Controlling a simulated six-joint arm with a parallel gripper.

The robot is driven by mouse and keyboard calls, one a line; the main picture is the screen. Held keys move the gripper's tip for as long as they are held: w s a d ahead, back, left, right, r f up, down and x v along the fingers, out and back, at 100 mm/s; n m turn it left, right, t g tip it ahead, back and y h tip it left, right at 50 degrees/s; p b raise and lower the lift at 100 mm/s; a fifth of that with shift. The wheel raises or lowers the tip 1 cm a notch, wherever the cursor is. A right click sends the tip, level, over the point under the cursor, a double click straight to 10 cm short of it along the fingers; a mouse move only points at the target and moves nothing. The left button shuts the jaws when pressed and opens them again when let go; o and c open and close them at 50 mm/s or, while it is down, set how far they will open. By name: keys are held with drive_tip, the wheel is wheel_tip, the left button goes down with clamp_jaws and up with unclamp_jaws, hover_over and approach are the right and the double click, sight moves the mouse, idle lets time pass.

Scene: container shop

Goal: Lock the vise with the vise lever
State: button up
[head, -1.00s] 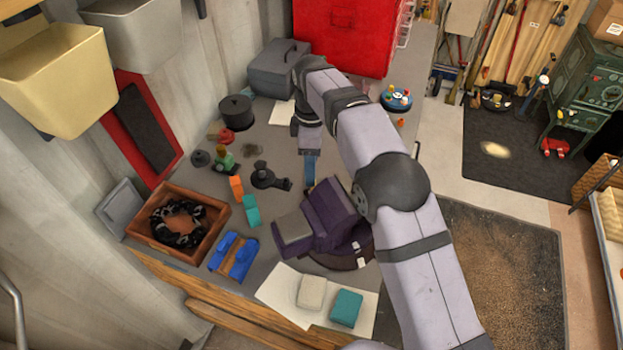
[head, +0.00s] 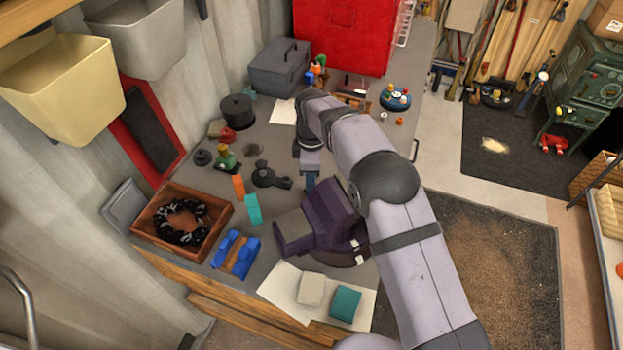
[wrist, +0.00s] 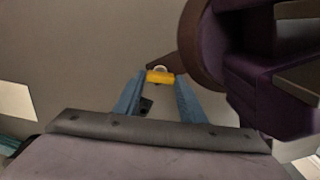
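The purple vise (head: 318,220) stands on its round dark base (head: 338,257) on the grey bench, and my arm partly hides it. In the wrist view the vise (wrist: 265,80) fills the upper right, with a dark brown lug sticking out of its base. A small yellow piece with a pale ring (wrist: 160,77) sits at this lug; it may be the vise lever, but I cannot tell for sure. In the head view my gripper (head: 311,185) points down behind the vise.
A wooden box with a black coil (head: 155,238) stands at the left. Blue blocks (head: 235,254), an orange block (head: 238,187) and a teal block (head: 253,209) lie left of the vise. A grey toolbox (head: 278,68) and a red cabinet (head: 342,35) stand at the back.

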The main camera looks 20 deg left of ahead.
drive_tip(key=c, duration=0.5)
drive_tip(key=shift+m, duration=0.3)
drive_tip(key=m, duration=0.3)
drive_tip(key=shift+w, duration=0.1)
drive_tip(key=m, duration=0.4)
drive_tip(key=shift+w+m+b, duration=0.15)
drive_tip(key=shift+m+b, duration=0.2)
drive_tip(key=shift+m, duration=0.05)
drive_tip(key=m, duration=0.4)
drive_tip(key=shift+w+r+m, duration=0.1)
drive_tip(key=shift+m, duration=0.2)
drive_tip(key=m, duration=0.4)
drive_tip(key=shift+w+d+m, duration=0.1)
drive_tip(key=shift+m, duration=0.3)
drive_tip(key=shift+r, duration=0.1)
